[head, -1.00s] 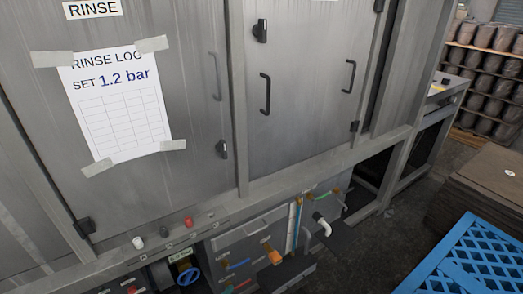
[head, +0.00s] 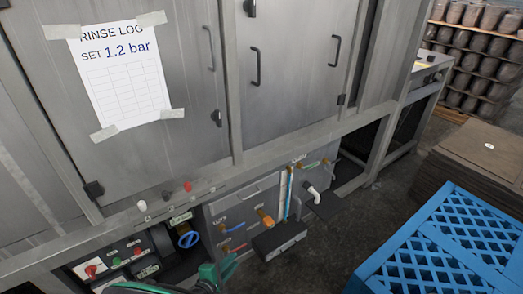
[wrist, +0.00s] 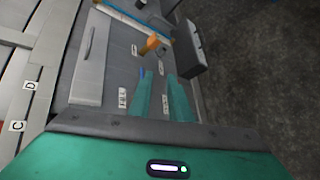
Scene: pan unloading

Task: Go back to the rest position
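My gripper (head: 218,273) shows at the bottom of the head view as green fingers in front of the lower panel of the grey machine. In the wrist view its two green fingers (wrist: 160,78) stand apart with a gap between them, and nothing is held. The panel (wrist: 110,60) with a long handle, small labels and an orange-handled valve (wrist: 148,45) lies beyond the fingertips. The same orange valve (head: 265,216) shows in the head view, to the right of and above my gripper. I cannot tell how far the fingertips are from the panel.
The grey cabinet (head: 300,90) fills the left and middle. A dark box (head: 279,240) and a white elbow pipe (head: 313,194) stick out low down. A blue slatted crate (head: 450,245) and a brown stack (head: 480,160) stand at right. Dark floor (head: 350,225) lies between.

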